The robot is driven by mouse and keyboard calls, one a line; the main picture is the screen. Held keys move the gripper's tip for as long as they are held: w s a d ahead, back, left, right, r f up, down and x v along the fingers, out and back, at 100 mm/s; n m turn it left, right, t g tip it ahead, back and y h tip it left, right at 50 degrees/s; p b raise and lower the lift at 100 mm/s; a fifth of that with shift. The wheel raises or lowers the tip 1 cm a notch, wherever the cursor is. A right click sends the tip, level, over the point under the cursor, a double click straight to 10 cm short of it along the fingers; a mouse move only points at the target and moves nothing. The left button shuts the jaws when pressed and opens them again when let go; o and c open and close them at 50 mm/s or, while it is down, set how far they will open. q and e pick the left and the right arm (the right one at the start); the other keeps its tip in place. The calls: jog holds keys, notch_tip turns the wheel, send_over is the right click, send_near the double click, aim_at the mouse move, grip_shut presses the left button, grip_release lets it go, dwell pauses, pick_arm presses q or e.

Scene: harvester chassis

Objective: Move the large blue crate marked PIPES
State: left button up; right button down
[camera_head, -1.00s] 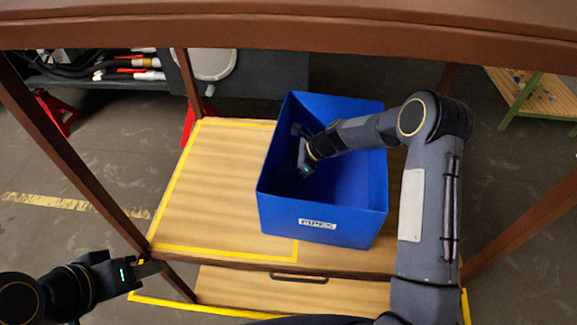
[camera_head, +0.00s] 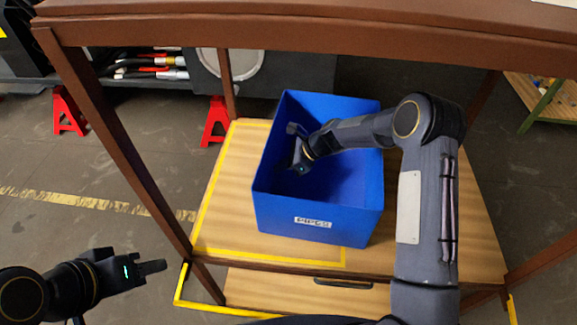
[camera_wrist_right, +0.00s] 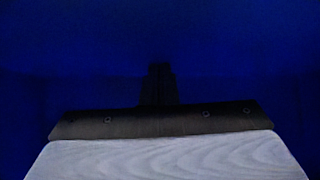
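The large blue open crate (camera_head: 320,205) with a white PIPES label (camera_head: 313,222) stands upright on the wooden table (camera_head: 220,215). It covers much of the right part of a yellow outline (camera_head: 272,257) and extends past its right edge. My right gripper (camera_head: 294,155) reaches down inside the crate, close to its left wall; contact is unclear. In the right wrist view, narrow dark fingers (camera_wrist_right: 159,84) appear together before dark blue crate surfaces, with nothing held visible. My left gripper (camera_head: 158,266) appears shut and empty, left of the table's front corner.
A brown frame with an overhead beam (camera_head: 300,35) and posts (camera_head: 120,150) surrounds the table. A drawer (camera_head: 300,290) with a dark handle is below the front edge. Red stands (camera_head: 68,112) are behind. Bare tabletop shows left and right of the crate.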

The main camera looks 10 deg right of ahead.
aim_at(271, 151)
jog(key=w+a, duration=0.1)
jog(key=a, duration=0.3)
jog(key=w+a, duration=0.1)
jog(key=a, duration=0.3)
jog(key=w+a, duration=0.1)
jog(key=a, duration=0.3)
jog(key=shift+w+a+p, duration=0.2)
jog(key=shift+a+p, duration=0.1)
jog(key=shift+a, duration=0.1)
jog(key=shift+d, duration=0.15)
jog(key=shift+d, duration=0.3)
jog(key=d, duration=0.1)
jog(key=s+d, duration=0.1)
jog(key=shift+d, duration=0.4)
jog(key=v, duration=1)
jog(key=shift+d+b, duration=0.15)
jog(key=shift+b, duration=0.25)
